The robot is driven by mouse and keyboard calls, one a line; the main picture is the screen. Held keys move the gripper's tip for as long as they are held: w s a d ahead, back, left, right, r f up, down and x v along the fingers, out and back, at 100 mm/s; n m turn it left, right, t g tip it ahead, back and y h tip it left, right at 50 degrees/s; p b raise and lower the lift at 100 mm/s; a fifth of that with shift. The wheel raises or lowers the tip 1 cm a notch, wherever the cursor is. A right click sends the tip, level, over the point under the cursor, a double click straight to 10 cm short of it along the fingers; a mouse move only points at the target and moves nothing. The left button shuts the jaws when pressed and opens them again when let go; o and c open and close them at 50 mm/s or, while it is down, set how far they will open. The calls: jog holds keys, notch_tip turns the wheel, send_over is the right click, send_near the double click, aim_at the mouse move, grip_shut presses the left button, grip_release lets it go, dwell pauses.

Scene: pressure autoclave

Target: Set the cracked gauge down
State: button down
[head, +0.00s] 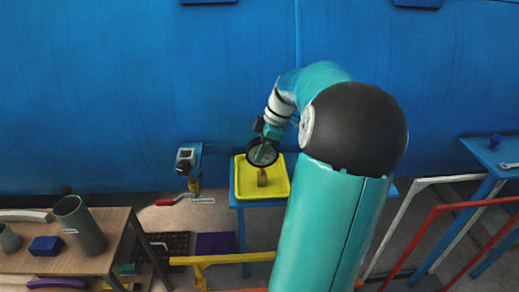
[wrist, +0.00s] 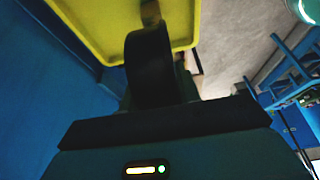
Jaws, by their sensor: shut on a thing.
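The gauge (head: 262,154) is a round dark-rimmed dial with a pale greenish face, held upright in my gripper (head: 266,136) over the yellow tray (head: 243,186). A brass-coloured piece (head: 262,178) shows below the dial, apparently its stem. Whether it touches the tray floor I cannot tell. In the wrist view the gauge (wrist: 149,65) is a dark disc seen edge-on, with the yellow tray (wrist: 95,28) behind it. My gripper (wrist: 160,115) is shut on it, its fingertips mostly in shadow. Any crack is too small to make out.
The tray stands on a small blue table (head: 238,203) against a blue wall. A wooden table (head: 110,225) with grey cylinders is at the left. A yellow rail (head: 222,258) runs in front, and red and white rails (head: 425,228) are at the right.

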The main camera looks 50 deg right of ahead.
jog(key=c, duration=1)
grip_release()
jog(key=shift+f, duration=0.15)
jog(key=v, duration=1.2)
jog(key=shift+w, duration=0.1)
